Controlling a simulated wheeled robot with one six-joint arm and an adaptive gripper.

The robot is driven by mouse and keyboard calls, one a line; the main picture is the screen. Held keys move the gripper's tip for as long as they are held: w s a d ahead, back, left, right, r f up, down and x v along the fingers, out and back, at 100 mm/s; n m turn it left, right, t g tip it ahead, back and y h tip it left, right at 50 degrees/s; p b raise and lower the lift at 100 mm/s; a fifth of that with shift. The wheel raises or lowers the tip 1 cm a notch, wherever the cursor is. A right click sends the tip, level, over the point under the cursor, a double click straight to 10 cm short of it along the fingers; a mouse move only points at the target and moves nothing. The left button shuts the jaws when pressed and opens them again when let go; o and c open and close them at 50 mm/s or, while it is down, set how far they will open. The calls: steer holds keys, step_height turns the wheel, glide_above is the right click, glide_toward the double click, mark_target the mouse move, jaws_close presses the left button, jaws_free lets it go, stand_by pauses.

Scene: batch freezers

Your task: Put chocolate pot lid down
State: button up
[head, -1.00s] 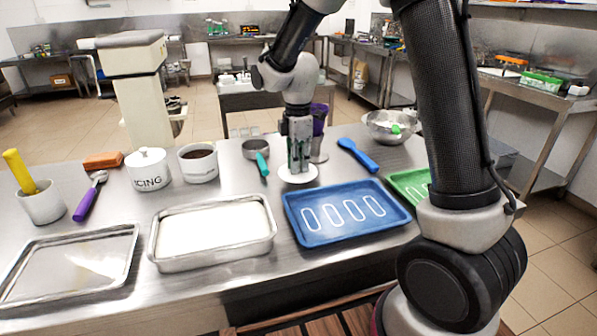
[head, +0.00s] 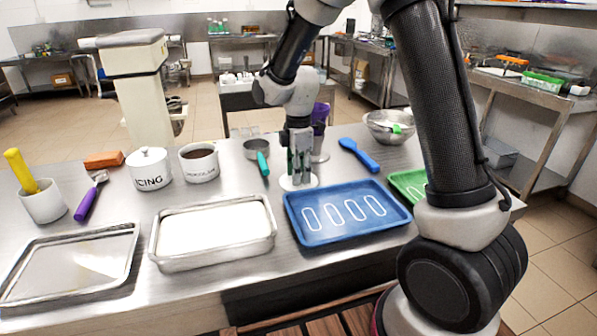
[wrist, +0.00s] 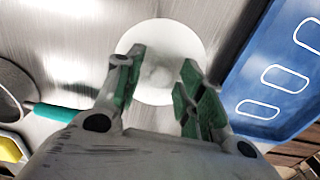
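The chocolate pot lid (head: 284,184) is a white disc, lying flat at the steel table's surface, left of the blue tray. My gripper (head: 299,176) points straight down over it. In the wrist view, the white lid (wrist: 185,42) lies below my gripper (wrist: 163,72). The green-padded fingers stand apart on either side of its faint centre knob, with a visible gap. The chocolate pot (head: 199,163) is a white, lidless cup with dark brown contents, standing to the left beyond the turquoise-handled scoop.
A blue tray (head: 326,236) with white outlines is close on the right. The turquoise-handled scoop (head: 262,163) lies left of the gripper, a blue spoon (head: 358,155) to the right. A purple cup stands just behind. A white-filled metal tray (head: 158,262) is at front left.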

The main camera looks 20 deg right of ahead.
step_height(320, 180, up, 12)
steer(key=s+d+r+m+t, duration=0.2)
steer(key=s+d+r+m, duration=0.65)
steer(key=s, duration=0.35)
steer(key=s+d+f+m+t, duration=0.1)
steer(key=s+d+m, duration=0.2)
steer(key=s, duration=0.4)
steer(key=s+d+f+m+t, duration=0.1)
steer(key=s+d+m, duration=0.2)
steer(key=s+m, duration=0.3)
steer(key=shift+s+d, duration=0.2)
steer(key=shift+s, duration=0.6)
